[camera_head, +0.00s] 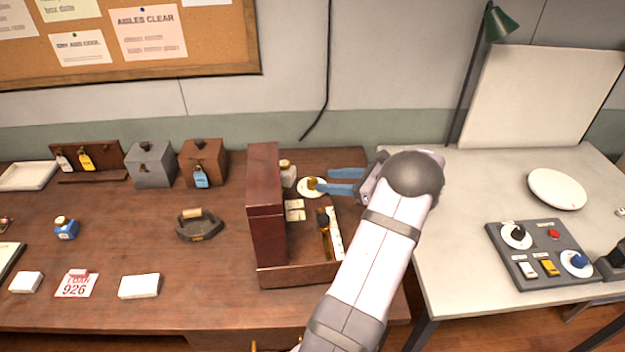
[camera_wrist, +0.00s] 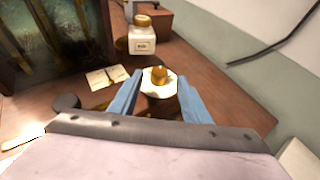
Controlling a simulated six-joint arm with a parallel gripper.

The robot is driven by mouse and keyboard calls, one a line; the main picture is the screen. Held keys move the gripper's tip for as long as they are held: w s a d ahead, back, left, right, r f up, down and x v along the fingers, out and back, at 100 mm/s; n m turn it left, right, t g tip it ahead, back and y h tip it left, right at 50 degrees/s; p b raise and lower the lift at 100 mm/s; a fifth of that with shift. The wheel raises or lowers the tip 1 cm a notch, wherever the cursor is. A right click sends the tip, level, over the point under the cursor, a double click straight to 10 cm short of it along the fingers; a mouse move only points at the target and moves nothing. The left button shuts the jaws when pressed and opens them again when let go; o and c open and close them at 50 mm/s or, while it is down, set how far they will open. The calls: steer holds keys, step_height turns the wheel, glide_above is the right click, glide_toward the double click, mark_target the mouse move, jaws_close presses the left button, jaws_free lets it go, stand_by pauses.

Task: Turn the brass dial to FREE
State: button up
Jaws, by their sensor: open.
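The brass dial (camera_head: 313,184) sits on a round white plate (camera_head: 320,190) at the back right of an open wooden case (camera_head: 268,205). In the wrist view the brass dial (camera_wrist: 161,75) stands on its white plate (camera_wrist: 150,90). My gripper (camera_head: 345,181) is open, its two blue fingers reaching in from the right. In the wrist view my gripper (camera_wrist: 158,90) has one finger on each side of the dial, with gaps showing. Contact cannot be made out. The FREE mark and the dial's pointing direction are too small to read.
A white labelled jar (camera_wrist: 143,38) stands close beyond the dial. Small paper cards (camera_head: 295,210) and a brass-coloured tool (camera_head: 325,232) lie in the case. A grey panel with knobs (camera_head: 541,254) is on the right table.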

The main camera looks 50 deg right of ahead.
mark_target(314, 180)
steer(key=shift+p+x, duration=1.35)
steer(key=shift+x, duration=2.15)
steer(key=c, duration=1)
